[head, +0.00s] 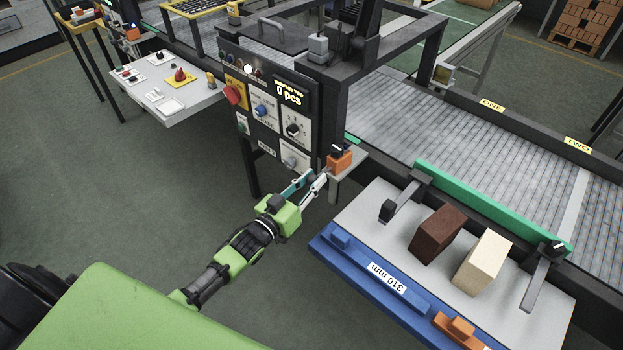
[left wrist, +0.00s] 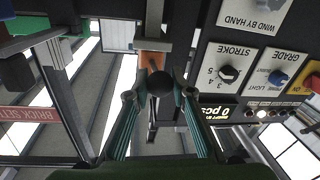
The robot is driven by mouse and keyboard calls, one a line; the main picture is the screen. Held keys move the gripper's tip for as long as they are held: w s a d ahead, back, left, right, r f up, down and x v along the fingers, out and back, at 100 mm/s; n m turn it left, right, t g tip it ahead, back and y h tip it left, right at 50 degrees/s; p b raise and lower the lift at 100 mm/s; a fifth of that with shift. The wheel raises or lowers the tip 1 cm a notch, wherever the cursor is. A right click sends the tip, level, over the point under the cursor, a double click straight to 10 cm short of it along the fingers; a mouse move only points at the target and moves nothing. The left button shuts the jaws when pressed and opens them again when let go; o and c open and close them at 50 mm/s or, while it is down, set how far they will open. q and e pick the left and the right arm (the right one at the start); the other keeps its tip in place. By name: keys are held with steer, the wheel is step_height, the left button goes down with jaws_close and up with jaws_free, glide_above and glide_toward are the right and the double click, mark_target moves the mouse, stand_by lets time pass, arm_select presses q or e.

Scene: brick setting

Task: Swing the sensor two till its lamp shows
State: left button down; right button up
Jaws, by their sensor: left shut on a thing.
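An orange sensor block (head: 340,161) with a black top stands on a small grey ledge beside the control panel. My left gripper (head: 316,175) is just left of it, in front of the panel's lower right corner. In the left wrist view my left gripper (left wrist: 160,92) is shut on a round black knob (left wrist: 160,82), one teal finger on each side. Part of an orange block (left wrist: 152,56) shows directly beyond the knob. I see no number on the block and cannot make out a lit lamp on it. My right gripper is not in view.
The control panel (head: 268,138) has dials and a display (head: 289,92) reading 0 pcs. A roller conveyor (head: 470,140) with labels ONE (head: 492,105) and TWO (head: 578,144) runs behind. A dark brick (head: 437,235) and a pale brick (head: 482,262) stand on the table (head: 365,215) at right.

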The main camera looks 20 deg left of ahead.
arm_select(q)
steer(key=c, duration=1.8)
jaws_free()
steer(key=shift+o, duration=0.2)
steer(key=shift+s+f, duration=0.1)
steer(key=shift+s, duration=0.2)
steer(key=v, duration=1.1)
steer(key=shift+s, duration=0.2)
